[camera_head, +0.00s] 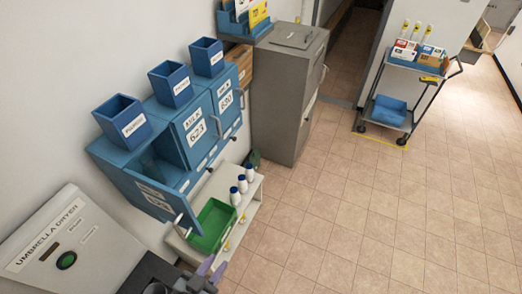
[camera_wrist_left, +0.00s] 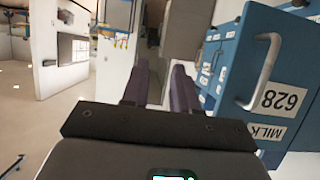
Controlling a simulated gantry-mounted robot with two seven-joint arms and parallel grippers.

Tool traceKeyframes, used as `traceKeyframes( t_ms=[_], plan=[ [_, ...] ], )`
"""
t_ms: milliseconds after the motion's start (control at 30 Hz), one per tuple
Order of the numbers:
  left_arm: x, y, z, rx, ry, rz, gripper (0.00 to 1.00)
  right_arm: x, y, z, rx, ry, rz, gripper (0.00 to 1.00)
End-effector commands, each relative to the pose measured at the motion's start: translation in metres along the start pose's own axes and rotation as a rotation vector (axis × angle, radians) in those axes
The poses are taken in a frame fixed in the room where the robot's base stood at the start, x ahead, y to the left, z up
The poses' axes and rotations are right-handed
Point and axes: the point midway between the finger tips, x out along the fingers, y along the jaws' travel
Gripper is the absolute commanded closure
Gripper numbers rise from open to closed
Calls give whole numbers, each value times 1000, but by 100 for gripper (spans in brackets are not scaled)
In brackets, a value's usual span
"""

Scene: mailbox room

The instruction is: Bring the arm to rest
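My left gripper (camera_head: 212,268) is low in the head view, beside the front end of the green bin and apart from it. In the left wrist view its two purple fingers (camera_wrist_left: 160,82) stand apart with nothing between them. Blue milk boxes (camera_head: 185,130) are on the wall behind it, and the nearest one has its door (camera_head: 157,199) hanging open. In the wrist view a blue door with a pale handle (camera_wrist_left: 262,72) is close on the right of the fingers. My right gripper is in neither view.
A white low shelf (camera_head: 251,196) holds a green bin (camera_head: 215,222) and several white bottles with blue caps (camera_head: 242,184). An umbrella dryer (camera_head: 60,245) stands at left. A grey cabinet (camera_head: 285,95) and a cart (camera_head: 408,68) are farther back. The tiled floor (camera_head: 350,200) at right is free.

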Motion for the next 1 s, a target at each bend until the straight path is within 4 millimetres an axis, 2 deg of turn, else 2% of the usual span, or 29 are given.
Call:
traceKeyframes(
  t_ms=[100, 233, 367, 533, 600, 767, 1000],
  plan=[
    [-19, -27, 13, -63, -198, -116, 71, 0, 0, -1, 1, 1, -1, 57],
    [-45, -45, 33, -114, -411, -191, 71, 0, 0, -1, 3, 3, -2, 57],
    [-72, -48, 56, -152, -605, -219, 71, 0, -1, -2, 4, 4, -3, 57],
    [-106, -41, 90, -183, -863, -210, 71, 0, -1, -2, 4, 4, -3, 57],
    [-117, -41, 63, -175, -863, -207, 71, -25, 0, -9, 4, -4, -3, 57],
    [-132, -41, 26, -175, -862, -207, 71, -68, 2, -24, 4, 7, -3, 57],
    [-161, -41, -41, -174, -861, -207, 71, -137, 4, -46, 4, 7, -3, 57]
  ],
)
